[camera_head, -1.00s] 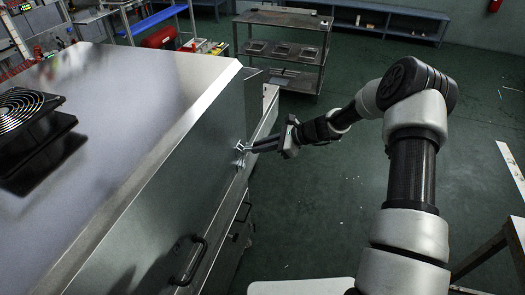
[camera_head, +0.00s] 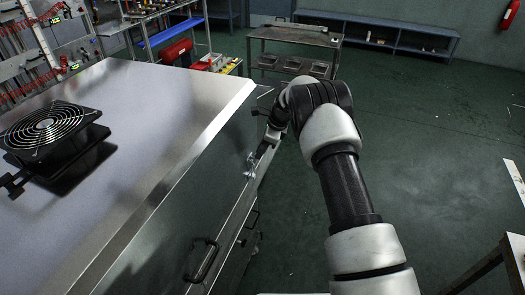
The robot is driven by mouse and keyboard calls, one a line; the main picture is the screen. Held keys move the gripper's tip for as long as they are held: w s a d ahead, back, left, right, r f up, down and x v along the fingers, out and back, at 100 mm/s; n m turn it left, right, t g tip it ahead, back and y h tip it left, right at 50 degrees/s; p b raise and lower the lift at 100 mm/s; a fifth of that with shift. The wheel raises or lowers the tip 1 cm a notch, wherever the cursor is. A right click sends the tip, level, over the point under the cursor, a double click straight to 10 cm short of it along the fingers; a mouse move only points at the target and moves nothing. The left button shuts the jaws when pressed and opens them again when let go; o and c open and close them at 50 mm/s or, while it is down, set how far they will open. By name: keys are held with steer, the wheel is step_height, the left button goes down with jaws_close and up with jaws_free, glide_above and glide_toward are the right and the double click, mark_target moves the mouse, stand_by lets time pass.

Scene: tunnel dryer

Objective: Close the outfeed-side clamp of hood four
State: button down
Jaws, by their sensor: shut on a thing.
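The hood (camera_head: 150,110) is a large metal housing with a pale top, filling the left and middle of the view. A small bright metal clamp (camera_head: 250,172) sits on its right side face, low near the seam with the lower body. My gripper (camera_head: 256,165) is at the clamp, shut on it. The fingertips are small here, and my own wrist and forearm partly cover the area just behind them. I cannot tell whether the clamp's lever is fully down. No number on the hood can be read.
A fan (camera_head: 48,130) sits on the hood's top at left. A black handle (camera_head: 203,260) sticks out of the side face in front. A metal cart (camera_head: 292,50) and a blue-grey bench (camera_head: 375,32) stand at the back. The green floor (camera_head: 430,130) to the right is mostly clear.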

stand_by(0.4)
steer(key=c, duration=1.8)
jaws_free()
steer(key=b+v, duration=0.1)
steer(key=v, duration=1.6)
steer(key=shift+r, duration=0.25)
